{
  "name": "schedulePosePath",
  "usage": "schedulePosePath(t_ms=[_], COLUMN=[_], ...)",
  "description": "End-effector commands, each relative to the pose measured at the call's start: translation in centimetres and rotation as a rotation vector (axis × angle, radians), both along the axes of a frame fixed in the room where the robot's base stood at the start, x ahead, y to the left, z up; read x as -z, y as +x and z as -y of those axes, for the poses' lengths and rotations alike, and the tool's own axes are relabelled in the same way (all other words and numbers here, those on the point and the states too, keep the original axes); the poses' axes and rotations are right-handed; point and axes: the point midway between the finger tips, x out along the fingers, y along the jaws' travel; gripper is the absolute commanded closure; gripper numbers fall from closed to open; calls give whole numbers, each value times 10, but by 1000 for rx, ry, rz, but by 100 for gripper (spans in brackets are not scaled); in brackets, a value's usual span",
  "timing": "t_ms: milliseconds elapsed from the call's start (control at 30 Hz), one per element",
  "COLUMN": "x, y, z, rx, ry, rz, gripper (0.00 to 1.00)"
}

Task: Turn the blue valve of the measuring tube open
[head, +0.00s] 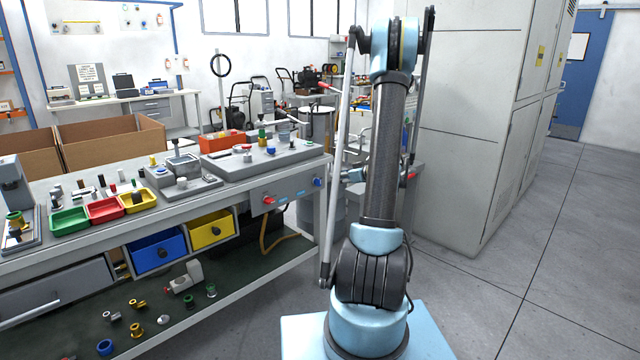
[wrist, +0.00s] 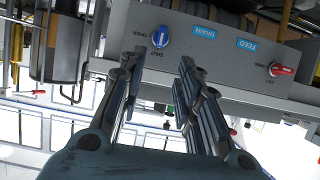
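The blue valve (wrist: 160,37) sits on the front of a grey panel, beside the blue DRAIN label (wrist: 204,55). OPEN and SHUT markings are printed around it, and its handle stands roughly upright in the wrist view. In the head view the blue valve (head: 318,182) is at the right end of the bench front. My gripper (wrist: 162,58) is open and empty, its fingers pointing towards the panel, with the valve showing just beyond the gap between the tips. In the head view my arm mostly hides the gripper. I cannot make out the measuring tube.
A red valve (wrist: 282,69) sits on the same panel by the FEED label (wrist: 257,48); it also shows in the head view (head: 268,200). Coloured bins and parts fill the bench (head: 120,235). A tall grey cabinet (head: 470,130) stands right of my arm. The floor at right is clear.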

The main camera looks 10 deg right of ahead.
Motion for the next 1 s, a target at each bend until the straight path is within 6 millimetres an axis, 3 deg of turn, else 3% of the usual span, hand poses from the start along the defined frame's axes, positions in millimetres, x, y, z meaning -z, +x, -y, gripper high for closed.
schedulePosePath(t_ms=[600, 1000], x=[40, 47], y=[77, 91], z=[-58, -68], rx=[-2, -1], ry=[1, 1], rz=[0, -1], gripper=[69, 69])
